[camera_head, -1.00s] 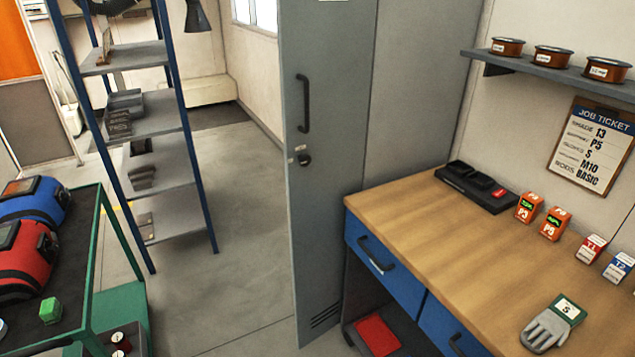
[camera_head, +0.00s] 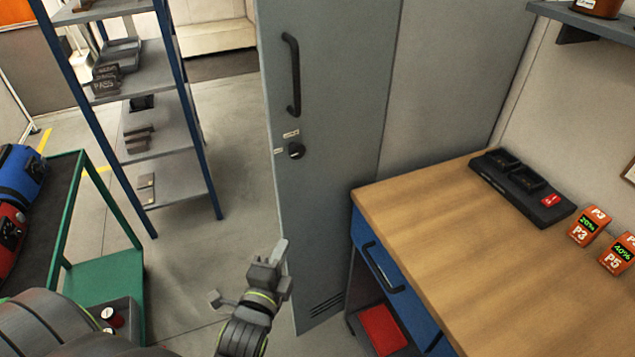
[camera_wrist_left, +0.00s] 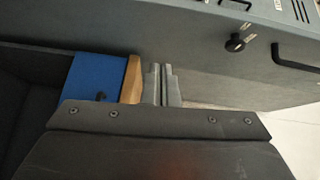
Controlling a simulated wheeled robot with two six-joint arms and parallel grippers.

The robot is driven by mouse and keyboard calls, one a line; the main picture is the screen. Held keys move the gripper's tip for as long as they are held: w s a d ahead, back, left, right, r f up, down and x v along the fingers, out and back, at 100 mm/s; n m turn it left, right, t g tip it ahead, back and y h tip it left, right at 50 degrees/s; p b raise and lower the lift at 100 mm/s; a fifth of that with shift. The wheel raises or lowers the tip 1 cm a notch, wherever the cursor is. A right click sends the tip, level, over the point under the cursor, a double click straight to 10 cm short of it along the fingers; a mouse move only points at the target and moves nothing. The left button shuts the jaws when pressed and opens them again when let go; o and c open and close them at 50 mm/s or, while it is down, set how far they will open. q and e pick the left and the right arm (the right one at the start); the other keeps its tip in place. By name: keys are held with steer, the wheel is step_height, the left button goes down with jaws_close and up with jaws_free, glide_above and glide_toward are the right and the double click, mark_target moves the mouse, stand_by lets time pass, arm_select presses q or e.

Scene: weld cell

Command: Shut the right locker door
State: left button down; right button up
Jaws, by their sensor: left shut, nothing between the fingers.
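The grey locker door (camera_head: 325,190) stands swung out in the head view, its free edge on the left towards me. It has a black bar handle (camera_head: 293,75), a round black lock knob (camera_head: 296,151) and vent slots low down. My left gripper (camera_head: 281,250) is shut and empty, at the door's lower left edge; I cannot tell whether it touches. In the left wrist view its fingers (camera_wrist_left: 160,82) are together, with the door (camera_wrist_left: 190,45), handle (camera_wrist_left: 296,58) and knob (camera_wrist_left: 235,42) above them. The locker's inside is hidden. My right gripper is not in view.
A wooden-topped workbench (camera_head: 440,225) with blue drawers stands right of the door, holding a black charger (camera_head: 520,188) and orange batteries. A red item (camera_head: 382,330) lies beneath. A shelf rack (camera_head: 160,135) and green-framed cart (camera_head: 105,270) are at left; floor (camera_head: 235,150) between is clear.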

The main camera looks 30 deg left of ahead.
arm_select(q)
step_height(320, 180, up, 3)
steer(key=w, duration=0.1)
glide_toward(293, 183)
steer(key=d+x, duration=0.1)
steer(key=x, duration=0.4)
steer(key=shift+w+a+f+m+t+b, duration=0.1)
steer(key=shift+w+a+m+t+b, duration=0.3)
steer(key=shift+a, duration=0.15)
steer(key=shift+w+a, duration=0.1)
